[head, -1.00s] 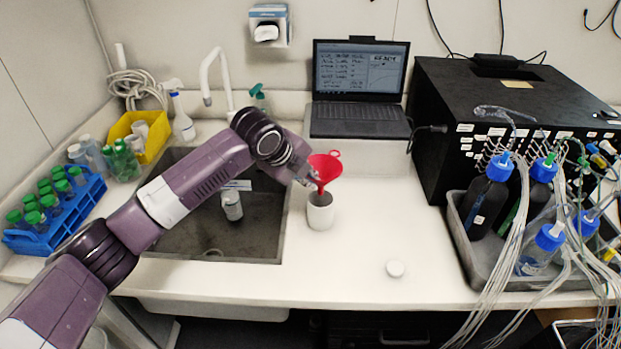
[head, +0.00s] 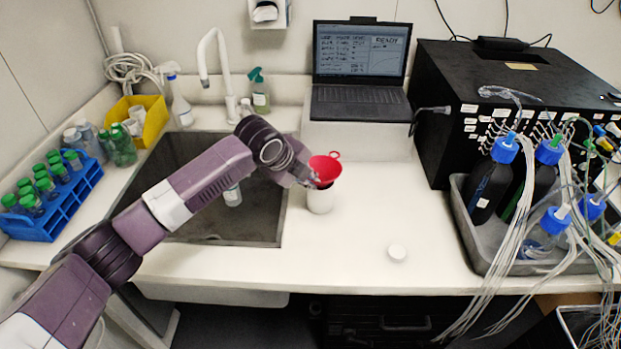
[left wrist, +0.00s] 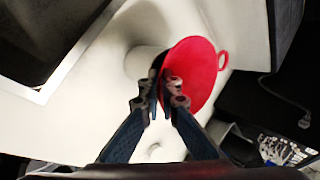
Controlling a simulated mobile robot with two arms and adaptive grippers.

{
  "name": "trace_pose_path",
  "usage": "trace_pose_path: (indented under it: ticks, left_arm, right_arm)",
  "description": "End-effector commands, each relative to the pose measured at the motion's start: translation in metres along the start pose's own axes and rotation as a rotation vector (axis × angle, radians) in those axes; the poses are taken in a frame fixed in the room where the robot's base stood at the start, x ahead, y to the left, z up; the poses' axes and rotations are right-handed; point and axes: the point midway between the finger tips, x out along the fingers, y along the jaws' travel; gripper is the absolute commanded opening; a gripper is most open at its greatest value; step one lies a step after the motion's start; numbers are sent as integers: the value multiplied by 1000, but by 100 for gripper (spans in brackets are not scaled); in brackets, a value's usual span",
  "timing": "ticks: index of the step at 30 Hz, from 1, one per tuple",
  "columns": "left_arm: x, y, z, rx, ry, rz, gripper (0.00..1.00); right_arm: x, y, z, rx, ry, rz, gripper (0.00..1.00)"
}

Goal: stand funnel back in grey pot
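In the left wrist view the two fingertips (left wrist: 166,92) are close together against the red funnel (left wrist: 199,62), with the pale pot (left wrist: 146,61) behind. My right gripper is not in view.
The sink (head: 250,215) lies left of the pot. A small white lid (head: 397,252) lies on the counter at the right front. A laptop (head: 360,75) stands behind. A grey tray (head: 482,245) with bottles and tubing is at the right. The counter between is clear.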

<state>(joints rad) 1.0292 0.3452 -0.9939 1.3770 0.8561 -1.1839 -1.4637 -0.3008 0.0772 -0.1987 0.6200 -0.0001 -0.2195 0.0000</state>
Motion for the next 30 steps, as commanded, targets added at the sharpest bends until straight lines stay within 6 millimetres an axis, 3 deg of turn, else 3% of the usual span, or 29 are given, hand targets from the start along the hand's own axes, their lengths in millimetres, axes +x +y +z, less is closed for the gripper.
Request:
trace_pose_path:
  ticks: [11,18,27,30]
  left_arm:
    - [1,3,0,0,1,6,0]
    - [2,3,0,-1,1,7,25]
    - [1,3,0,-1,1,6,25]
    - [1,3,0,-1,1,6,35]
  right_arm:
    - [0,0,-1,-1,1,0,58]
    - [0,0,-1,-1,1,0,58]
    - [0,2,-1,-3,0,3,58]
    - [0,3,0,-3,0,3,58]
